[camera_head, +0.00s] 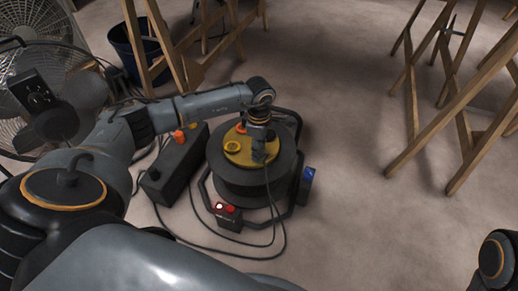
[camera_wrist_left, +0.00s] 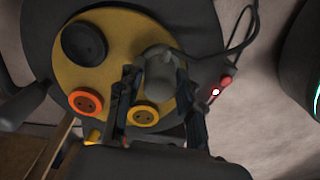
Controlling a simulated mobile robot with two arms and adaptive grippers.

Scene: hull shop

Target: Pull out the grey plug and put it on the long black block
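The grey plug (camera_wrist_left: 160,78) stands on the yellow disc (camera_wrist_left: 106,72) of a cable reel, its cable bending away to the right in the left wrist view. In the head view the plug is mostly hidden under my left gripper (camera_head: 259,152), which points down at the disc (camera_head: 236,150). In the wrist view the fingers of my left gripper (camera_wrist_left: 156,84) lie on either side of the plug, very close to it; whether they grip it is unclear. The long black block (camera_head: 165,182) lies on the floor left of the reel, with orange parts at its far end. My right gripper is out of view.
The dark reel (camera_head: 244,190) stands in a tubular frame. A small box with red parts (camera_head: 228,218) is at its front. Cables loop across the floor. A fan (camera_head: 50,90) and bucket (camera_head: 132,48) are left; wooden trestles (camera_head: 465,140) stand right. Centre-right floor is free.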

